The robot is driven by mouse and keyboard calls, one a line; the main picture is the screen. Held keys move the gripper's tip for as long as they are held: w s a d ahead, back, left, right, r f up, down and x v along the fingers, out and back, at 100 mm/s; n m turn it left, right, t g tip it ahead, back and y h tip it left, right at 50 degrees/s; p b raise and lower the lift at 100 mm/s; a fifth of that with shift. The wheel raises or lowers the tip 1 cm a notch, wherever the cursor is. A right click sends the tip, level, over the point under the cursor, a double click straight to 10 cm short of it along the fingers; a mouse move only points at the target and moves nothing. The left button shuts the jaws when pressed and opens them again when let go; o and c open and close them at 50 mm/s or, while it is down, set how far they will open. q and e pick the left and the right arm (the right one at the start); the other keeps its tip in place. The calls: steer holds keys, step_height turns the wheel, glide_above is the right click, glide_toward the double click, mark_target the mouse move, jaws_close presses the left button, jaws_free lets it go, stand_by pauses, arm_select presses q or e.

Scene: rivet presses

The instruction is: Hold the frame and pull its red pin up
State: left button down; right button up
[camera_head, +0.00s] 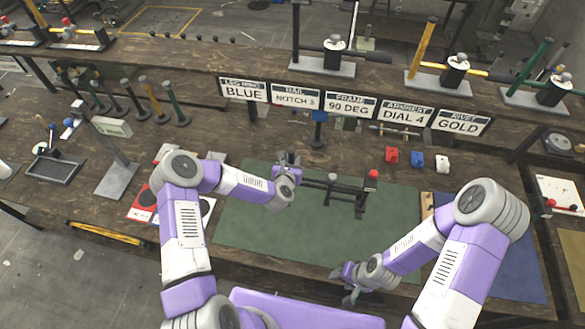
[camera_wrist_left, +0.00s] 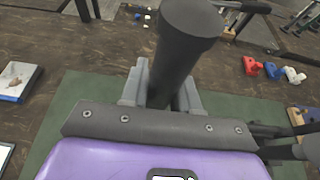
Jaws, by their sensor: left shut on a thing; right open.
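The black frame (camera_head: 338,187) stands on the green mat (camera_head: 240,232) in the head view, with a grey knob on its bar. The red pin (camera_head: 373,174) sits at the top of the frame's right end. My left gripper (camera_head: 287,160) is at the frame's left end, shut on its black post. The left wrist view shows this thick dark post (camera_wrist_left: 178,62) upright between the jaws (camera_wrist_left: 162,92). My right gripper (camera_head: 350,280) is open and empty, low over the mat's front edge, in front of the frame and apart from it.
Red (camera_head: 391,155), blue (camera_head: 416,160) and white (camera_head: 442,163) blocks lie behind the mat. Signs stand above them, one reading "FRAME 90 DEG" (camera_head: 350,104). A blue mat (camera_head: 500,262) lies at the right. The green mat between my right gripper and the frame is clear.

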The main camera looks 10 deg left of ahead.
arm_select(q)
steer(key=shift+f, duration=4.35)
